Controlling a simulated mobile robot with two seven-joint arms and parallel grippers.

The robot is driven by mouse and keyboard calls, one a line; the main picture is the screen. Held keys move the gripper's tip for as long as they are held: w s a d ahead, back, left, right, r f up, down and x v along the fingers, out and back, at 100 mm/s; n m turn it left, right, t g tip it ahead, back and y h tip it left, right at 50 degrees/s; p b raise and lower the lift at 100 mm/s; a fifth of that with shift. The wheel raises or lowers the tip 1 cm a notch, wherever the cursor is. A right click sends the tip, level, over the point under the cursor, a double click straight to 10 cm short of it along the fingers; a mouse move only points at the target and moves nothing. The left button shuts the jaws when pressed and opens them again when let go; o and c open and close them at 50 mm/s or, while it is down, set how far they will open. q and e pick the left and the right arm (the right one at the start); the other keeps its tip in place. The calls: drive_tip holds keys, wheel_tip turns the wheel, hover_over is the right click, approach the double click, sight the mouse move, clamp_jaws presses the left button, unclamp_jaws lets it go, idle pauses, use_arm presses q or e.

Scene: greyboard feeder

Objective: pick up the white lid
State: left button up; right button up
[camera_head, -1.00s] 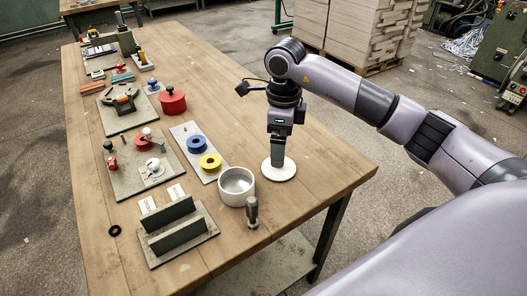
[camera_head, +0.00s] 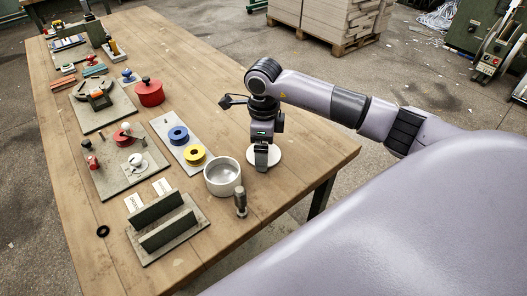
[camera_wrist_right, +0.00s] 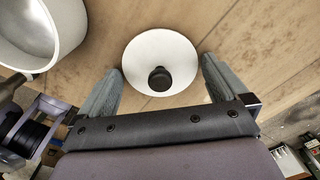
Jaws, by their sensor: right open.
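The white lid (camera_head: 272,153) lies flat on the wooden table, partly hidden behind my right gripper in the head view. In the right wrist view the lid (camera_wrist_right: 142,50) is a white disc with a round black knob (camera_wrist_right: 160,79) in its middle. My right gripper (camera_head: 261,166) points down over the lid. Its two fingers (camera_wrist_right: 160,85) are spread wide on either side of the lid and its knob, with nothing between them held. My left gripper is not in view.
A white pot (camera_head: 222,178) stands just left of the lid, with a grey metal cylinder (camera_head: 240,202) near it. A board with blue and yellow rings (camera_head: 180,150) and a slotted stand (camera_head: 160,222) lie further left. The table's right edge is bare.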

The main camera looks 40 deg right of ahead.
drive_tip(key=c, duration=0.7)
drive_tip(key=shift+r, duration=0.15)
